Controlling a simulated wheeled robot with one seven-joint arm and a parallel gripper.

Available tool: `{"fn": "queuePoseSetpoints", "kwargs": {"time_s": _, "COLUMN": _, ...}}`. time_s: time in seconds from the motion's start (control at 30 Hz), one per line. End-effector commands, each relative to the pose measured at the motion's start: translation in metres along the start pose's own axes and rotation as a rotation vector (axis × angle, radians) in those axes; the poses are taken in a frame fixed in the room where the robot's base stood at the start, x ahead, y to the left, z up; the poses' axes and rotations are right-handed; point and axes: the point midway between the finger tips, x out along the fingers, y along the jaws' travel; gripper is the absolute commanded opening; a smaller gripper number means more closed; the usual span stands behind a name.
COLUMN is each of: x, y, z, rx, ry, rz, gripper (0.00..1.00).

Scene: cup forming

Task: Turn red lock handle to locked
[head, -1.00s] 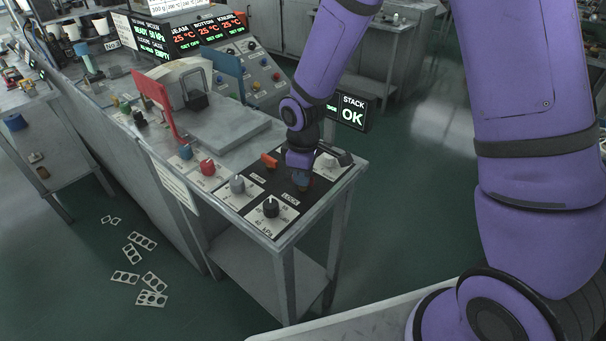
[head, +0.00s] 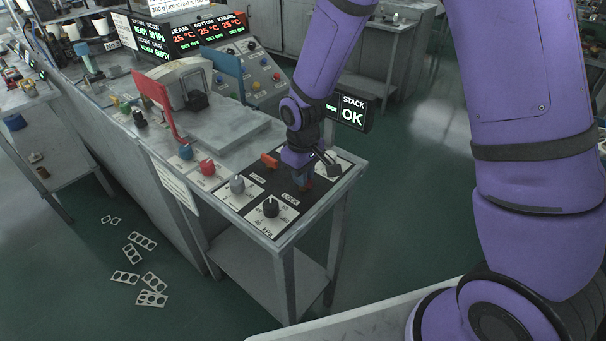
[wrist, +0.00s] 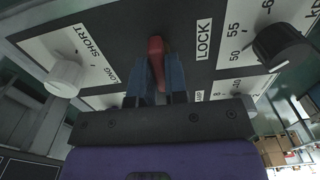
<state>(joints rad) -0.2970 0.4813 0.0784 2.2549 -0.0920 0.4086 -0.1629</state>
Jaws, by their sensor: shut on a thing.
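The red lock handle (wrist: 156,52) stands on the black panel beside the white LOCK label (wrist: 203,40) in the wrist view. My gripper (wrist: 157,80) has its two blue fingers on either side of the handle, shut on it. The handle's upper part shows beyond the fingertips, roughly in line with them. I cannot read any locked mark.
A white knob (wrist: 64,74) shows in the wrist view. The STACK display (head: 351,110) reads OK behind my arm.

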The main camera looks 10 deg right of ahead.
Motion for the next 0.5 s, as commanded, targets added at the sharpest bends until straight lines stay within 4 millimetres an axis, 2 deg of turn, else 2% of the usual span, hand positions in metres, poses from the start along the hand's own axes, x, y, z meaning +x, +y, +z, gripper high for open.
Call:
{"fn": "queuePoseSetpoints", "kwargs": {"time_s": 0.23, "x": -0.0009, "y": 0.0005, "z": -0.0012, "rx": 0.003, "ry": 0.004, "rz": 0.001, "gripper": 0.00}}
{"fn": "queuePoseSetpoints", "kwargs": {"time_s": 0.27, "x": -0.0009, "y": 0.0005, "z": -0.0012, "rx": 0.003, "ry": 0.004, "rz": 0.001, "gripper": 0.18}}
{"fn": "queuePoseSetpoints", "kwargs": {"time_s": 0.33, "x": -0.0008, "y": 0.0005, "z": -0.0010, "rx": 0.003, "ry": 0.003, "rz": 0.000, "gripper": 0.34}}
{"fn": "queuePoseSetpoints", "kwargs": {"time_s": 0.37, "x": -0.0007, "y": 0.0004, "z": -0.0009, "rx": 0.002, "ry": 0.003, "rz": 0.000, "gripper": 0.39}}
{"fn": "queuePoseSetpoints", "kwargs": {"time_s": 0.5, "x": -0.0004, "y": 0.0003, "z": -0.0006, "rx": 0.002, "ry": 0.002, "rz": 0.000, "gripper": 0.39}}
